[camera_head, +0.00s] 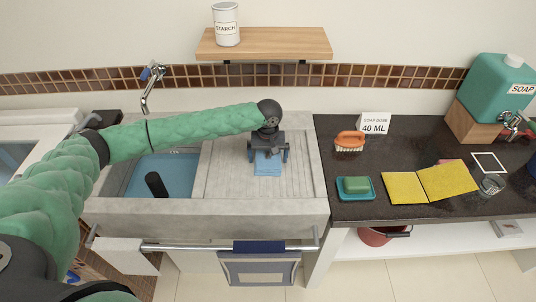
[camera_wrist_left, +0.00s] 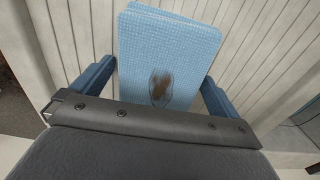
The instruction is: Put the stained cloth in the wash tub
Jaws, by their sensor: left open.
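The stained cloth (camera_head: 267,168) is a light blue folded cloth lying on the ribbed drainboard. In the left wrist view the cloth (camera_wrist_left: 170,50) shows a dark brown stain near its close edge. My left gripper (camera_head: 268,156) is open above the cloth, with one blue finger on each side of it; in the wrist view the fingers (camera_wrist_left: 150,85) stand apart from the cloth's edges or close to them. The wash tub (camera_head: 180,172) is the blue-lined basin left of the drainboard, partly hidden by my left arm. My right gripper is not in view.
A tap (camera_head: 150,88) rises behind the tub, and a dark cylindrical thing (camera_head: 156,184) stands in it. The dark counter (camera_head: 430,140) at right holds a brush (camera_head: 350,141), green soap in a dish (camera_head: 371,188), yellow cloths (camera_head: 405,187) and a soap dispenser (camera_head: 495,85). A towel rail (camera_head: 200,247) runs along the front.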

